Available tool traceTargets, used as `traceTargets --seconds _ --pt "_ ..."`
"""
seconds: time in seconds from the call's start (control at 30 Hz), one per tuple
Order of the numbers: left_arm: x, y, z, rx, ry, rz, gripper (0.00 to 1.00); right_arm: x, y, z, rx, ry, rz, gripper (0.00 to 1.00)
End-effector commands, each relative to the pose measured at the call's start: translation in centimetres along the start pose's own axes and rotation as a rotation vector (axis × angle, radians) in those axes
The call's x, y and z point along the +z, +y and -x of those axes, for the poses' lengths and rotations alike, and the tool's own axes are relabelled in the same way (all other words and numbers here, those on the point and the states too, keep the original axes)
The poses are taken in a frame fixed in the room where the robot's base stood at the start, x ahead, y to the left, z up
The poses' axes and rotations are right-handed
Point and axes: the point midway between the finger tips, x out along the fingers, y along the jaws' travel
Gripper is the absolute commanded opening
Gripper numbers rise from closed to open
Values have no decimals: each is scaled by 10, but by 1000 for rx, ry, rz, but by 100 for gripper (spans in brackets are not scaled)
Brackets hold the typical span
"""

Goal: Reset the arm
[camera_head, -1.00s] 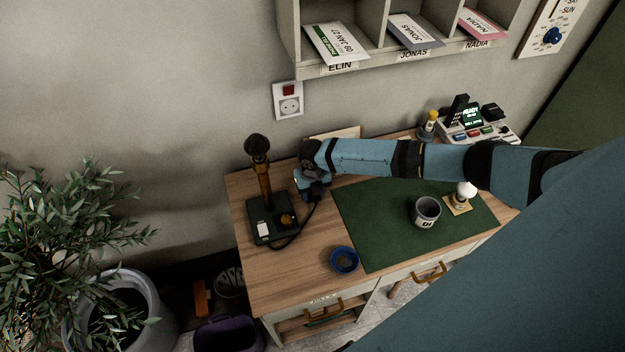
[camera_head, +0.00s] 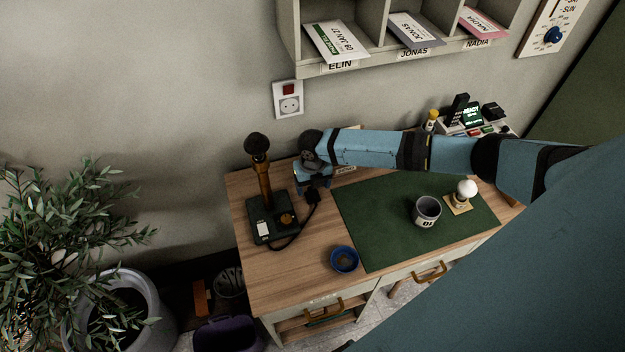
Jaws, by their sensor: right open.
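My right arm (camera_head: 375,150) reaches in from the right across the back of the desk. The jaws are open. A black plug (camera_head: 312,197) on the lamp's cord shows right at the fingertips; I cannot tell whether they touch it. My left gripper is not in view.
The wooden desk (camera_head: 290,285) carries a green mat (camera_head: 370,220), a grey mug (camera_head: 426,211), a white bulb (camera_head: 467,189) on a stand and a blue bowl (camera_head: 344,260). A wall socket (camera_head: 290,103) and pigeonholes (camera_head: 350,70) are behind. A potted plant (camera_head: 75,255) stands left.

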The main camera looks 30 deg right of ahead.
Motion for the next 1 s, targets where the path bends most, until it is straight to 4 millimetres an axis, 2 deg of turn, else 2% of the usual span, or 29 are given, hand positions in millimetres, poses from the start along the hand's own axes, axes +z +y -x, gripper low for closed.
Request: traceTargets --seconds 0.1,0.3,0.5,0.83,0.93,1.0 --pt "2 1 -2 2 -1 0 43 2 0 30 2 -5 1 73" --pt "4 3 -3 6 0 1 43 1 0 73 1 -3 1 73" --pt "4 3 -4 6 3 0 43 1 0 98 1 -2 -1 73" --pt "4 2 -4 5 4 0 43 -3 3 104 4 0 -7 73" --pt "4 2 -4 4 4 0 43 -17 17 98 23 1 -50 73" --pt "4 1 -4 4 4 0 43 -37 34 92 50 1 -114 73"
